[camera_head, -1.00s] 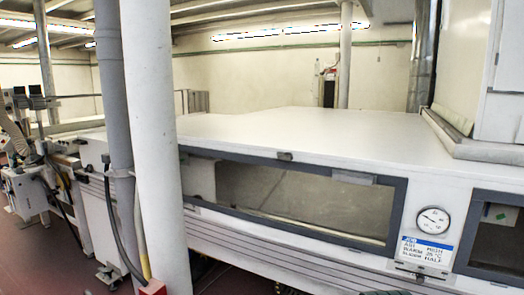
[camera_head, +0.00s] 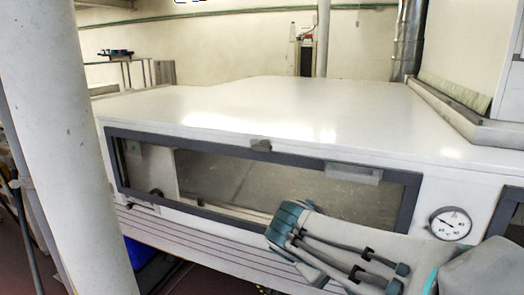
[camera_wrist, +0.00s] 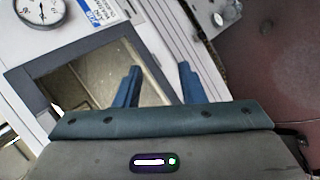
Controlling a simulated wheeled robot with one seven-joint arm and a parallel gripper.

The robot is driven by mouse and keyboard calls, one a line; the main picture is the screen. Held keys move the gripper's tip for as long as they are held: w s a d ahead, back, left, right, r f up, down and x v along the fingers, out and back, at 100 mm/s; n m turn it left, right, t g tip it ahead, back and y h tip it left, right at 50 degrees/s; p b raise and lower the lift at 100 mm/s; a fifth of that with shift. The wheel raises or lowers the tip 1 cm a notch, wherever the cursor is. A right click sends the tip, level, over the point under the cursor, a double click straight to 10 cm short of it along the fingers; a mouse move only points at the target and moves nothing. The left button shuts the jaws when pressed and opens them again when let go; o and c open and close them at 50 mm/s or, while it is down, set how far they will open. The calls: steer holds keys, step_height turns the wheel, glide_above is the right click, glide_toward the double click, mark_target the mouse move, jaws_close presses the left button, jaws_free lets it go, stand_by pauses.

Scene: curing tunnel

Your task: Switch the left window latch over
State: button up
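The left window (camera_head: 400,208) is a long pane in a dark grey frame on the front of the white tunnel. Its latch (camera_head: 261,145) is a small grey block at the middle of the top frame edge. My arm reaches in from the lower right in the head view and covers part of the lower frame. My gripper (camera_wrist: 159,68) shows two blue fingers, apart and with nothing between them, in front of the right end of this window. The latch does not show in the wrist view. The fingertips are hidden in the head view.
A round gauge (camera_head: 450,223) sits right of the window; it also shows in the wrist view (camera_wrist: 38,10) beside a blue and white label (camera_wrist: 95,12). A thick white pillar (camera_head: 70,130) stands at the left. The tunnel's top (camera_head: 270,100) is clear.

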steer(key=w+a+r+n+t+h, duration=0.1)
steer(key=w+a+r+n+t, duration=0.4)
steer(key=w+a+r, duration=0.4)
steer(key=n+t+y, duration=0.1)
steer(key=n+t, duration=0.1)
steer(key=t, duration=0.5)
glide_toward(260, 149)
steer(key=p+x, duration=0.3)
steer(key=x, duration=0.6)
steer(key=shift+w+d+r+p, duration=0.1)
steer(key=shift+w+d+p, duration=0.1)
steer(key=shift+p, duration=0.15)
jaws_close()
